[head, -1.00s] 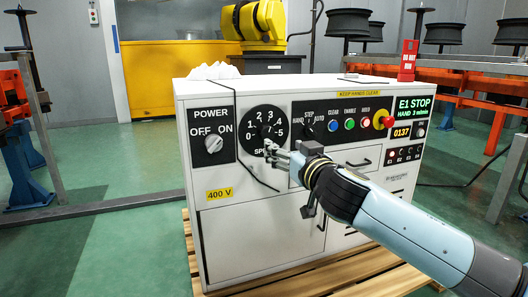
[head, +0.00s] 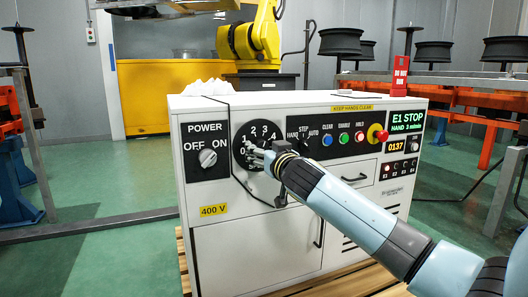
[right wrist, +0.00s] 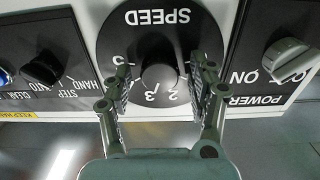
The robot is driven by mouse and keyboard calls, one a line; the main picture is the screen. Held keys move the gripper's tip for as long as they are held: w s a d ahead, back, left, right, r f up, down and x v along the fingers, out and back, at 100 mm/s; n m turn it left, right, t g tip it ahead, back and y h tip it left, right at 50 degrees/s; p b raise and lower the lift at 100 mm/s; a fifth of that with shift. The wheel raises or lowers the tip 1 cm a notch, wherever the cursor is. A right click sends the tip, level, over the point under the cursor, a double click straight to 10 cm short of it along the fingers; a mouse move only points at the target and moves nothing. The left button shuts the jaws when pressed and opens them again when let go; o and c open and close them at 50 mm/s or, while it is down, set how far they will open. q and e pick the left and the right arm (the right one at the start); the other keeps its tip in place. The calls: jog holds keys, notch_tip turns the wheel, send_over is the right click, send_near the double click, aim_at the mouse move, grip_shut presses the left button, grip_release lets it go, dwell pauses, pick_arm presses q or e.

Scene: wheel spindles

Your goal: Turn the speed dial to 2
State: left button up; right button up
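The speed dial (head: 262,132) is a round black plate with white numbers on the front of a white control cabinet (head: 270,250). My left gripper is not in view.
The power switch (head: 207,158) is left of the dial. A mode knob, coloured buttons and a red emergency stop (head: 382,135) are to the right. A dark cable (head: 240,180) hangs down the cabinet front. The cabinet stands on a wooden pallet (head: 335,283).

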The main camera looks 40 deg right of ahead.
jog(key=c, duration=1)
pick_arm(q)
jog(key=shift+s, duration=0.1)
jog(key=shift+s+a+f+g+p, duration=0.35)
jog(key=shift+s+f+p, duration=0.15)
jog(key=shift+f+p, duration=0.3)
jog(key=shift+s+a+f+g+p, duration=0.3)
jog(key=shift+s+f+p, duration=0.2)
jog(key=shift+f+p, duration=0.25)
pick_arm(e)
jog(key=shift+n, duration=3.9)
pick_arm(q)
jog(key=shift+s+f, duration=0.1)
